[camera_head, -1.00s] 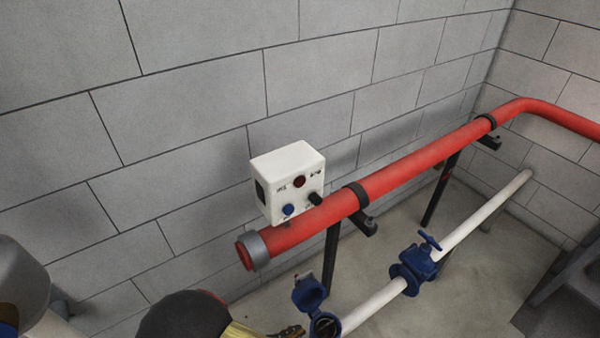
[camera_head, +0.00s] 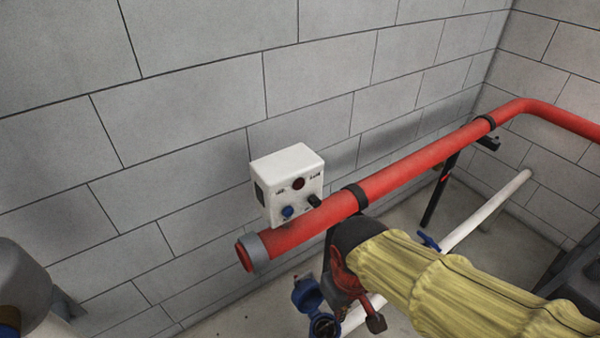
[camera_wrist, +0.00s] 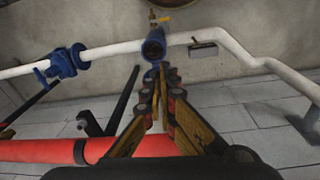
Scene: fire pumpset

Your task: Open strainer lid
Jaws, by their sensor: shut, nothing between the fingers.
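The blue strainer (camera_head: 325,326) sits on the white pipe at the bottom of the head view, its round mouth uncovered. Its blue lid (camera_head: 307,294) stands raised beside the mouth, on the far left side. In the wrist view the strainer (camera_wrist: 153,48) shows at top centre with its dark round opening. My gripper (camera_wrist: 161,78) is shut and empty, its fingertips pointing toward the strainer. They look apart from it, but the exact distance cannot be told. In the head view my arm's wrist is beside the strainer and the fingertips are not clear.
A blue valve (camera_wrist: 65,62) is on the white pipe (camera_wrist: 110,50). A small yellow-handled valve (camera_wrist: 160,18) is beyond the strainer. Black supports stand under the red pipe.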

